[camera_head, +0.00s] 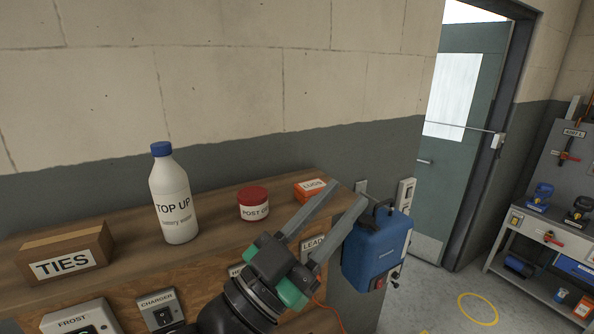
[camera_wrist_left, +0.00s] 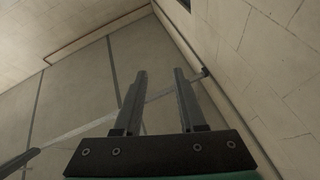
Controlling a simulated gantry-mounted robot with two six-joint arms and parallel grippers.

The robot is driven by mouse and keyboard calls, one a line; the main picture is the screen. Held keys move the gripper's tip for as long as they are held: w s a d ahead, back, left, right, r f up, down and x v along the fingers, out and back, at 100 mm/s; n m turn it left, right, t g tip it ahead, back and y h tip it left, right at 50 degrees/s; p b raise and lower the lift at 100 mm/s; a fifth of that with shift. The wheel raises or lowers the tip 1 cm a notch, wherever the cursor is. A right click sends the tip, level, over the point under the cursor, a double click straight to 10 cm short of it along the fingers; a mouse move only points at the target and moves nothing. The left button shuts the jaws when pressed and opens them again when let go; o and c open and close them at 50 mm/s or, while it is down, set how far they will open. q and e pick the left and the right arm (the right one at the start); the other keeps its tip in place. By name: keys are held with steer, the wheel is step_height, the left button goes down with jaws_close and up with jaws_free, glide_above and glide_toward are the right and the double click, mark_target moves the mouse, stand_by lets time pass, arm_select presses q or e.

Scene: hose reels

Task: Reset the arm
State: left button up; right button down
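My left gripper (camera_head: 347,197) is raised in front of the right end of a wooden shelf. Its two grey fingers point up and to the right, spread apart, with nothing seen between them. The left wrist view also shows the open fingers (camera_wrist_left: 160,72) with an empty gap, facing pale wall panels. In the head view, a blue box with a handle (camera_head: 377,245) is on the wall side just right of the fingers. The gripper partly covers a label reading LEAD. Whether a finger touches the blue box cannot be told. My right gripper is not in view.
The wooden shelf (camera_head: 120,254) holds a TIES box (camera_head: 68,259), a white TOP UP bottle (camera_head: 174,197), a red-lidded jar (camera_head: 254,205) and an orange LUGS box (camera_head: 309,188). Below are a CHARGER switch (camera_head: 160,313) and a FROST switch (camera_head: 82,322). A door (camera_head: 455,130) and workbench stand right.

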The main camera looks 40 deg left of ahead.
arm_select(q)
steer(key=s+d+r+n+t+y, duration=0.1)
steer(key=s+r+n+t+y, duration=0.2)
steer(key=s+r, duration=0.7)
step_height(320, 180, up, 16)
steer(key=w+f+t+h+p, duration=0.1)
steer(key=h+p, duration=0.1)
steer(key=p, duration=1.2)
step_height(320, 180, down, 32)
steer(key=b, duration=3.2)
steer(key=shift+w+r, duration=0.15)
